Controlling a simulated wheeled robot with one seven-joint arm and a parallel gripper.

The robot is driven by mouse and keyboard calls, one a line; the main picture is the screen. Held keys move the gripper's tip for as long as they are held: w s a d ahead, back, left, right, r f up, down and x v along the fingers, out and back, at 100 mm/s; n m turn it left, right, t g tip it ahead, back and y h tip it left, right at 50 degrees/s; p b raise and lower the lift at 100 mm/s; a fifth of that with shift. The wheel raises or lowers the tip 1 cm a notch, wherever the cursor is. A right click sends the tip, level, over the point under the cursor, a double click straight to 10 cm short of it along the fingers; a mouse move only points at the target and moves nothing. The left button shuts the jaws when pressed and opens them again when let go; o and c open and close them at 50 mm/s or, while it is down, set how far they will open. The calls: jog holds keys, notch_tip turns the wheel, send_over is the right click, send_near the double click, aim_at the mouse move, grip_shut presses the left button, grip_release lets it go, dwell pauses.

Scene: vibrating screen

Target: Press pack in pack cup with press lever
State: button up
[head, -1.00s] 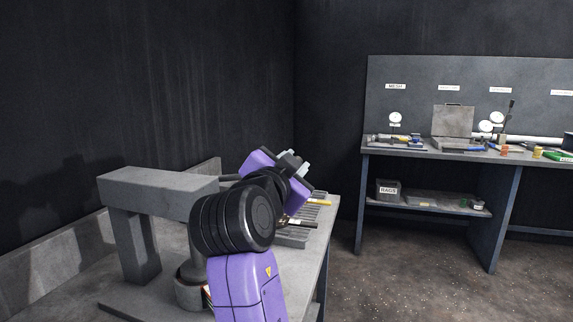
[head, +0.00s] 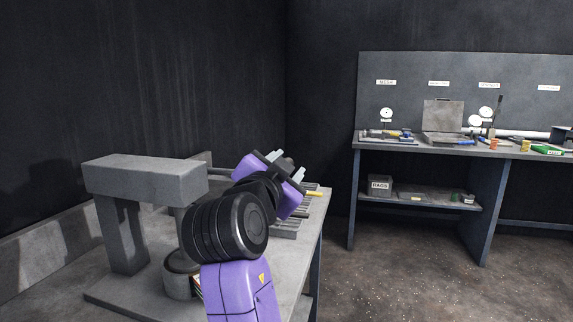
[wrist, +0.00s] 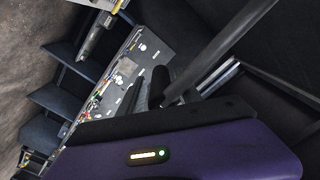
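The grey press (head: 145,180) stands at left on its base plate. Its ram comes down over the round pack cup (head: 176,284), partly hidden by my arm. I cannot see a pack inside the cup. A thin dark bar, likely the press lever (head: 218,171), runs from the press head behind my arm. A long grey bar, likely the same lever, crosses the wrist view (wrist: 222,50). My gripper (head: 285,165) is beyond the press, with its two grey fingers apart. A dark rounded piece shows between them; I cannot tell whether they touch it.
A grey slotted tray (head: 288,229) lies on the table behind my arm, with a yellow-handled tool (head: 314,193) near it. A workbench (head: 430,149) with tools stands at the back right. Open floor lies between the two tables.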

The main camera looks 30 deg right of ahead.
jog(key=shift+o, duration=0.2)
jog(key=shift+w+a+f, duration=0.15)
jog(key=shift+a+f, duration=0.3)
jog(key=shift+f, duration=0.15)
jog(key=v, duration=0.7)
jog(key=shift+s+a+r, duration=0.2)
jog(key=shift+s+r, duration=0.05)
jog(key=shift+s, duration=0.1)
